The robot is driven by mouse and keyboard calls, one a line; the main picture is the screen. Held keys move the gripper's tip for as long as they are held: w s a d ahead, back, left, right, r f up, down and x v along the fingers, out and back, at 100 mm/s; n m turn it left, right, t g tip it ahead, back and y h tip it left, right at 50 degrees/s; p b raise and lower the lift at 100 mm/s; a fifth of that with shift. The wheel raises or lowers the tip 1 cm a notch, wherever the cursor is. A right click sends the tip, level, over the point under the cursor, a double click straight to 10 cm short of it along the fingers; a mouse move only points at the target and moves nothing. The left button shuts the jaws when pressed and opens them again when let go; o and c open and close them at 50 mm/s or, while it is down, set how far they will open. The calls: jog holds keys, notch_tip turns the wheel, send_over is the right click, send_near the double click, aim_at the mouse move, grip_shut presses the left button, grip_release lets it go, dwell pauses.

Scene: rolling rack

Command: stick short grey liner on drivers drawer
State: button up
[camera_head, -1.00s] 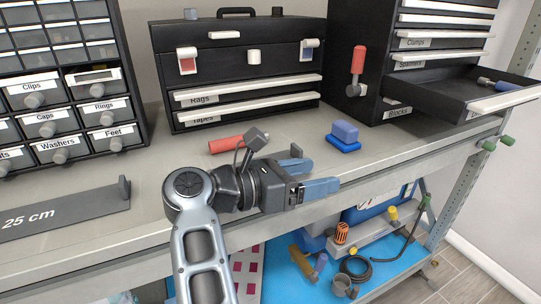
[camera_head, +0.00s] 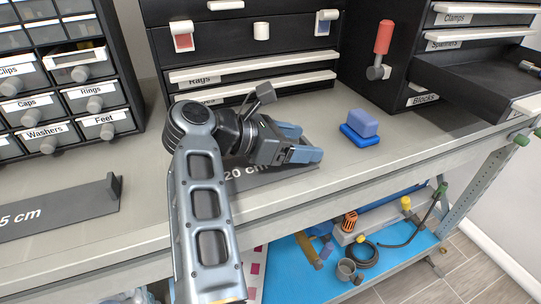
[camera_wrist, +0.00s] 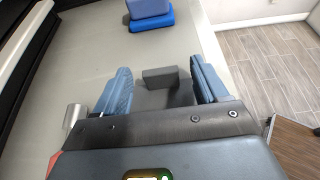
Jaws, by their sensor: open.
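The short grey liner (camera_head: 247,172), marked "20 cm", lies flat on the bench under my gripper (camera_head: 300,142), which covers much of it. In the wrist view, the liner's upright grey tab (camera_wrist: 160,77) stands between the two blue fingers of my gripper (camera_wrist: 161,70), with gaps at both sides. The fingers are open and hold nothing. An open black drawer (camera_head: 462,88) juts from the right cabinet; its front label is not readable now. I take it for the drivers drawer, as a screwdriver (camera_head: 529,67) lies in it.
A longer grey liner (camera_head: 60,208), marked "5 cm" at the picture edge, lies at left. A blue block (camera_head: 361,124) sits right of my gripper. A black toolbox (camera_head: 255,60) and small-drawer cabinet (camera_head: 70,90) stand behind. The bench front edge is close.

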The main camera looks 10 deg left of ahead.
jog(key=shift+w+d+f, duration=0.3)
jog(key=shift+w+d, duration=0.05)
jog(key=shift+d, duration=0.2)
jog(key=c, duration=1.2)
